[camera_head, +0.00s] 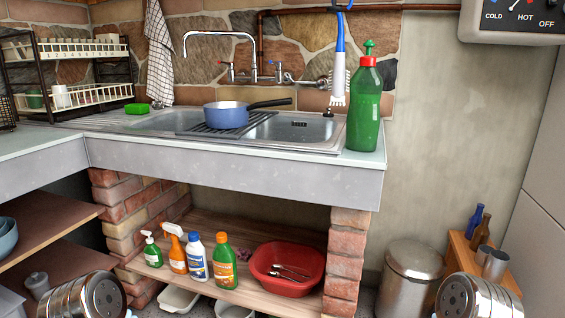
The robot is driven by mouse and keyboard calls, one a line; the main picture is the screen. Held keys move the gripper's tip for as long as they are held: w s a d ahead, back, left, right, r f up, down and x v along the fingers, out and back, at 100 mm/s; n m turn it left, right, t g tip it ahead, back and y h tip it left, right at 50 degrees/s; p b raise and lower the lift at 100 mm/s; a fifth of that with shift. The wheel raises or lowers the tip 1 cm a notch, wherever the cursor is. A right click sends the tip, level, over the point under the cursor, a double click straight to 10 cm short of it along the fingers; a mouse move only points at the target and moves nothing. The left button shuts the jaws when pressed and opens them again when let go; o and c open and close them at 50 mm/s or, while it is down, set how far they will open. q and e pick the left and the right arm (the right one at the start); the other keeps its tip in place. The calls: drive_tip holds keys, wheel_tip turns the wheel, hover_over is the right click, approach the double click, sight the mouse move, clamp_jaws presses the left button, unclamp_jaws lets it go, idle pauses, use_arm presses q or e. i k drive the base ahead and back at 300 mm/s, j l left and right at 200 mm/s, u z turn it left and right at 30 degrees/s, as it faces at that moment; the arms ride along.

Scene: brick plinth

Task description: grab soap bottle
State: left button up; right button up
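A large green bottle (364,108) with a red collar and green nozzle stands upright on the right end of the counter, beside the sink. On the wooden shelf below stand several smaller bottles: a green pump bottle (152,251), an orange spray bottle (177,253), a white bottle with a blue cap (196,257) and an orange bottle with a green cap (224,264). The pictures do not show which of these is the soap bottle. Metal parts of my two arms show at the bottom left and bottom right, well below the counter. Neither gripper is visible.
A blue pan (226,115) sits on the sink's drainboard. A dish rack (75,92) stands at left. A red basin (287,283) is on the shelf; a metal bin (411,275) stands right of the brick pillar.

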sight(366, 85)
drive_tip(key=i+l+u, duration=0.1)
drive_tip(key=i+l, duration=0.2)
drive_tip(key=i+l+u, duration=0.1)
drive_tip(key=i+l, duration=0.15)
drive_tip(key=l, duration=0.25)
drive_tip(key=i+l+u, duration=0.1)
drive_tip(key=i+l, duration=0.2)
drive_tip(key=i+l+u, duration=0.1)
drive_tip(key=i+l, duration=0.15)
drive_tip(key=l, duration=0.3)
